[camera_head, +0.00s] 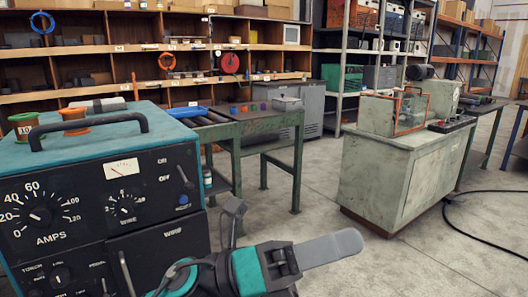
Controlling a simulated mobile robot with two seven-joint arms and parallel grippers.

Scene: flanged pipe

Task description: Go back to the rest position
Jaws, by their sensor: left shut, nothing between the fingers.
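My left gripper (345,243) is at the bottom centre of the head view. Its grey fingers point to the right and lie together, shut and empty. They are in front of the open concrete floor and touch nothing that I can see. The teal and black wrist part of this arm shows behind the fingers, at the lower edge of the picture. My right gripper is not in view. I cannot make out a flanged pipe clearly in this view.
A welding machine (85,200) with dials stands close on the left, with spools (73,121) on top. A green metal table (262,120) stands behind it. A grey cabinet (400,180) stands at right. A black cable (470,235) lies on clear floor.

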